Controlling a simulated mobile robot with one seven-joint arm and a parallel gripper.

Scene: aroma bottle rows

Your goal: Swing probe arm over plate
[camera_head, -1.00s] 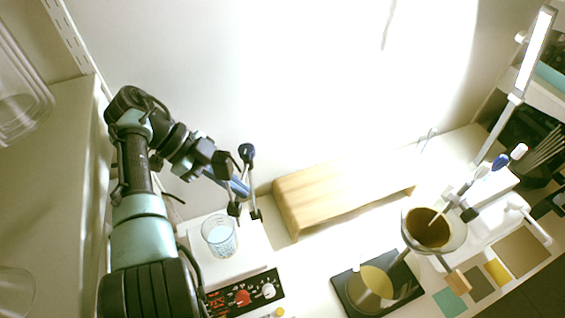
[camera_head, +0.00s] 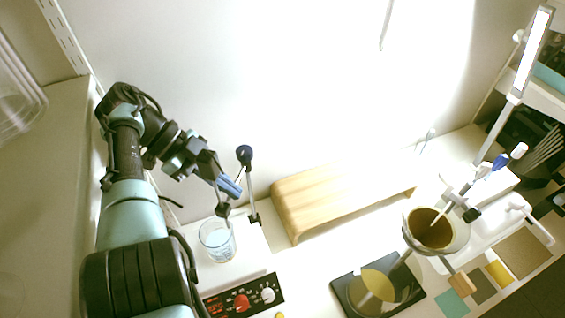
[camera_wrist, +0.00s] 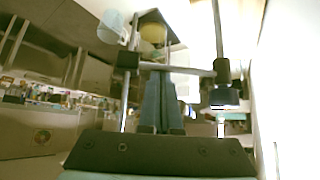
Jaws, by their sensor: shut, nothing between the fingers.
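The hot plate (camera_head: 248,258) has a white top and a black front panel with a red and a white knob. A glass beaker (camera_head: 217,242) of pale blue liquid stands on it. The probe arm's upright (camera_head: 250,190), with a dark knob on top, stands at the plate's back right. A dark clamp on the probe arm (camera_head: 223,210) appears just above the beaker's rim in the head view. The arm's grey crossbar (camera_wrist: 178,68) runs past my fingertips in the wrist view. My gripper (camera_head: 230,188), with blue fingers, is shut and empty beside the probe arm; contact is unclear.
A wooden riser (camera_head: 325,200) stands right of the plate against the wall. A black-based device with a yellow disc (camera_head: 378,284) and a funnel of brown liquid (camera_head: 430,228) on a stand are further right. My arm covers the left side.

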